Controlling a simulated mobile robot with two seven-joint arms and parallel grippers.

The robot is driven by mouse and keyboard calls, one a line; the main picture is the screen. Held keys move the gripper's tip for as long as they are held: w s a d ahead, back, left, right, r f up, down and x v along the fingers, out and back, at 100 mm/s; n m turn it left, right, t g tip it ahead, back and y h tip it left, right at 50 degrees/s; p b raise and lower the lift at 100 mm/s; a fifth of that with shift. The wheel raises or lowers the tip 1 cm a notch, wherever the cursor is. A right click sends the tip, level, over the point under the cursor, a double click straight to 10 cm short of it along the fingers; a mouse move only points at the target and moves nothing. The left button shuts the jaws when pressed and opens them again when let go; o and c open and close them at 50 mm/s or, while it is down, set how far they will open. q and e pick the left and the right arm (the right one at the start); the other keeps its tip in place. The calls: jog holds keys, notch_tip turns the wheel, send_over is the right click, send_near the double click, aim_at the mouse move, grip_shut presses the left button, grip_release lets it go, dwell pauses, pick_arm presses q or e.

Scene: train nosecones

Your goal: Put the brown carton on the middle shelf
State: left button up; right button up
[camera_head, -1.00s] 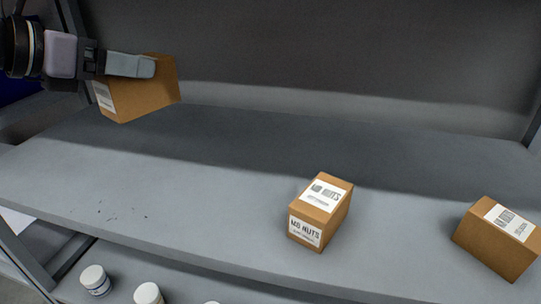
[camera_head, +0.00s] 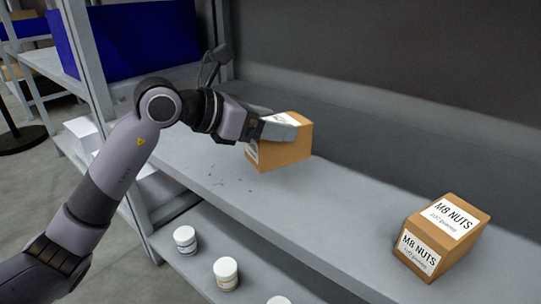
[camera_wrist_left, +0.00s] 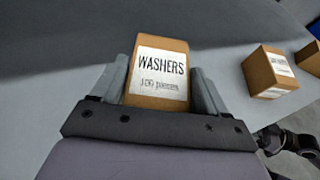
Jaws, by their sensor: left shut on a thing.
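A brown carton (camera_head: 286,151) is held in my left gripper (camera_head: 279,128) over the left part of the grey shelf (camera_head: 330,190). In the left wrist view the carton (camera_wrist_left: 161,72) sits between the two fingers of the gripper (camera_wrist_left: 160,88), and its white label reads "WASHERS". The carton is close to the shelf surface; I cannot tell whether it touches. The gripper's finger covers part of its top in the head view. My right gripper is not in view.
Another brown carton (camera_head: 441,237), labelled "M8 NUTS", stands on the same shelf to the right. White jars (camera_head: 185,240) stand on the shelf below. A grey upright post (camera_head: 92,75) and a blue bin (camera_head: 130,40) are at the left. The shelf between the cartons is clear.

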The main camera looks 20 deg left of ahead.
aim_at(270, 148)
pick_arm(q)
notch_tip(270, 148, down, 5)
jog(key=shift+r+b, duration=0.2)
jog(key=shift+b, duration=0.55)
jog(key=shift+f, duration=0.25)
jog(key=shift+r, duration=0.1)
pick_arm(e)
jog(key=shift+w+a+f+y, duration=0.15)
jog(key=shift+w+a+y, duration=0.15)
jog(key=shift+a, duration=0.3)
